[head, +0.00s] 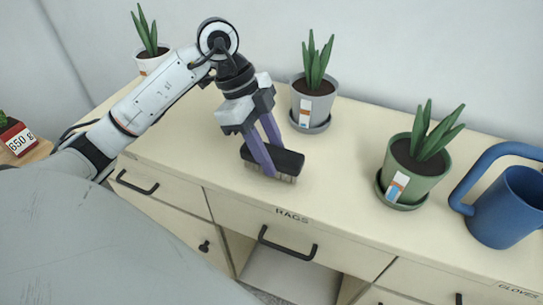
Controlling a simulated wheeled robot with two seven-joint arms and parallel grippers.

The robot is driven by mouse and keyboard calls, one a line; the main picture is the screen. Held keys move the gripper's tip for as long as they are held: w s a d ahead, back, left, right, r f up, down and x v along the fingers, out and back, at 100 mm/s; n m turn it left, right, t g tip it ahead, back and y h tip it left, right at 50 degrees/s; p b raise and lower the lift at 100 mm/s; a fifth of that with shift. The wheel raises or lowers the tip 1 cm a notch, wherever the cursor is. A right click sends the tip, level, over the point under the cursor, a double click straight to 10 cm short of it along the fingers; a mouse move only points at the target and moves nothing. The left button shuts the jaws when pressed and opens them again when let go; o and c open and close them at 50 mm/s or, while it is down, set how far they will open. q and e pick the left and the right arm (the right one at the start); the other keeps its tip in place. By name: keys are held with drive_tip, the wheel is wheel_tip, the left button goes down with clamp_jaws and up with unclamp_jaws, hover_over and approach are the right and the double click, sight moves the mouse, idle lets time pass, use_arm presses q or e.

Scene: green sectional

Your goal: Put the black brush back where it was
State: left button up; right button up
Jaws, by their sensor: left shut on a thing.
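The black brush (286,160), with pale bristles along its lower edge, is at the top of the cream cabinet (340,185), near the middle. My left gripper (266,160) reaches down from the left and is shut on the brush with its purple fingers. The bristles look to be at or just above the cabinet top; I cannot tell whether they touch. Part of the brush is hidden behind the fingers. My right gripper does not show.
A grey potted plant (312,104) stands close behind the brush. A green potted plant (415,165) and a blue watering can (507,208) stand to the right. A white potted plant (151,58) is at the back left. The top in front of the grey pot is clear.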

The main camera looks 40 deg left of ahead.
use_arm(q)
drive_tip(key=shift+f, duration=0.55)
drive_tip(key=o, duration=1)
drive_tip(key=p+v, duration=0.1)
drive_tip(key=v, duration=1)
drive_tip(key=shift+a, duration=0.1)
drive_tip(key=shift+s+a+r, duration=0.1)
drive_tip(key=shift+a+r, duration=0.1)
drive_tip(key=shift+r, duration=0.3)
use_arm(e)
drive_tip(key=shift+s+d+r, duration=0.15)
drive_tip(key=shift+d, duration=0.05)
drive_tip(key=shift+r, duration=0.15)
use_arm(q)
drive_tip(key=shift+s+f, duration=0.1)
